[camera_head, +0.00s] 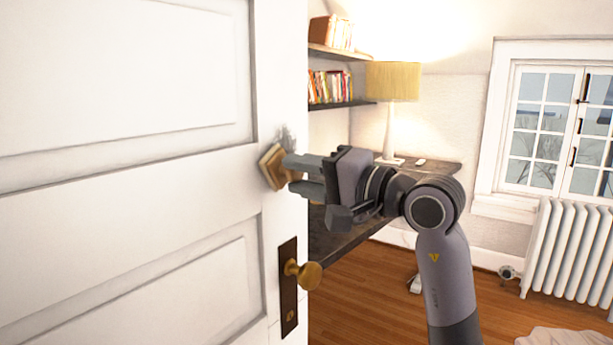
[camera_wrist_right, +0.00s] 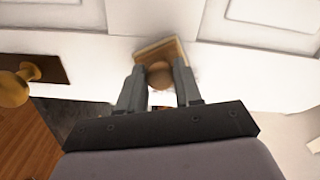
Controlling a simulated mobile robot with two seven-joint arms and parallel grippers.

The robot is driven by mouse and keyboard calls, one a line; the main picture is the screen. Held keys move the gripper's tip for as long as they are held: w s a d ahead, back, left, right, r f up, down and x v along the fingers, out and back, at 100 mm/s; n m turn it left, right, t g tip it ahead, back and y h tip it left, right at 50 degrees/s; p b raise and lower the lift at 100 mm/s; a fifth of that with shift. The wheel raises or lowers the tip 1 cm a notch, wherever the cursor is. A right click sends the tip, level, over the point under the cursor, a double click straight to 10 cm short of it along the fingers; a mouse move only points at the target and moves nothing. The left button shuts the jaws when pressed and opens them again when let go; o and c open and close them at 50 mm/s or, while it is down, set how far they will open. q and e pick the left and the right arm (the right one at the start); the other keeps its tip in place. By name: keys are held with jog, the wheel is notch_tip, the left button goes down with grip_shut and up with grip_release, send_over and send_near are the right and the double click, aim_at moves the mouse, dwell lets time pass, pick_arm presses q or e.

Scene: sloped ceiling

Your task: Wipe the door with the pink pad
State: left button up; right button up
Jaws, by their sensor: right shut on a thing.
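The white panelled door (camera_head: 120,130) fills the left of the head view. My right gripper (camera_head: 291,174) is at the door's right edge, above the doorknob, shut on the pad. The pad (camera_head: 271,168) looks tan-brown rather than clearly pink and lies against or very near the door face. In the right wrist view the pad (camera_wrist_right: 158,49) is a square block with a round knob (camera_wrist_right: 160,75) between the two fingers. A grey smudge (camera_head: 284,140) marks the door just above the pad. The pad's door side is hidden. My left gripper is not in view.
A brass doorknob (camera_head: 304,274) on a dark plate sticks out below the pad; it also shows in the right wrist view (camera_wrist_right: 14,88). Behind stand a dark desk (camera_head: 440,172) with a lamp (camera_head: 392,84), bookshelves (camera_head: 340,104) and a radiator (camera_head: 575,250). Wooden floor (camera_head: 385,285) shows at right.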

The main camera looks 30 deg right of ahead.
jog(key=shift+x, duration=0.85)
